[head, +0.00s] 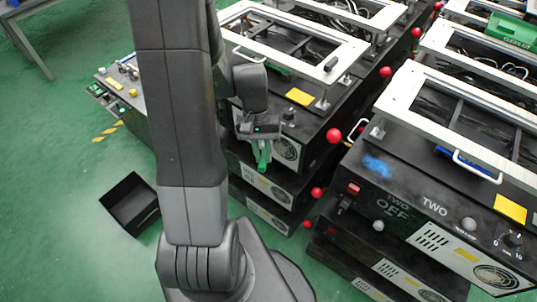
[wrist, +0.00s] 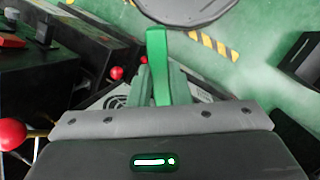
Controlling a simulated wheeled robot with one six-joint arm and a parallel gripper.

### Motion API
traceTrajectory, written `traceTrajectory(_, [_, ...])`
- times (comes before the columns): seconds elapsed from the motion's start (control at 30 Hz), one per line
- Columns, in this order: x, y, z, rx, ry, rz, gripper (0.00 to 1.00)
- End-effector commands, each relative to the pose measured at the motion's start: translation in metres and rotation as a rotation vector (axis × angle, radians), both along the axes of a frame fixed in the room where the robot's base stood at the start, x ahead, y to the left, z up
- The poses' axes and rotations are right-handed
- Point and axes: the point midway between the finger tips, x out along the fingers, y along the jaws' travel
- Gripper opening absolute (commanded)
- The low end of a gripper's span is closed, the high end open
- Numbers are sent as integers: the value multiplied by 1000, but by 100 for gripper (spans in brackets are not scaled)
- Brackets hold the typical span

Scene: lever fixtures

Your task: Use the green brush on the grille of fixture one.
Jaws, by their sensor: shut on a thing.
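My gripper (head: 262,136) is shut on the green brush (head: 263,157), which hangs below it in the head view. In the wrist view the brush (wrist: 157,50) stands up from between the fingers (wrist: 160,98). The fixture (head: 310,130) left of the one marked TWO is partly hidden by my arm; its own number is not readable. Its front has a pale panel with a round grille (head: 288,150), just right of the brush. A round grille also shows in the wrist view (wrist: 115,102), left of the brush. I cannot tell whether the bristles touch it.
Fixture TWO (head: 434,208) stands to the right, with a blue smudge (head: 377,167) on its top. Red ball knobs (head: 334,135) stick out between the fixtures. An open black box (head: 131,204) lies on the green floor at left. A green case (head: 511,30) sits at the back right.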

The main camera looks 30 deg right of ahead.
Motion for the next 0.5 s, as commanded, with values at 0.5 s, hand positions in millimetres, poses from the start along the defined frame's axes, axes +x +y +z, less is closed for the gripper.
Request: traceTrajectory(0.5, [9, 7, 0, -4, -7, 2, 0])
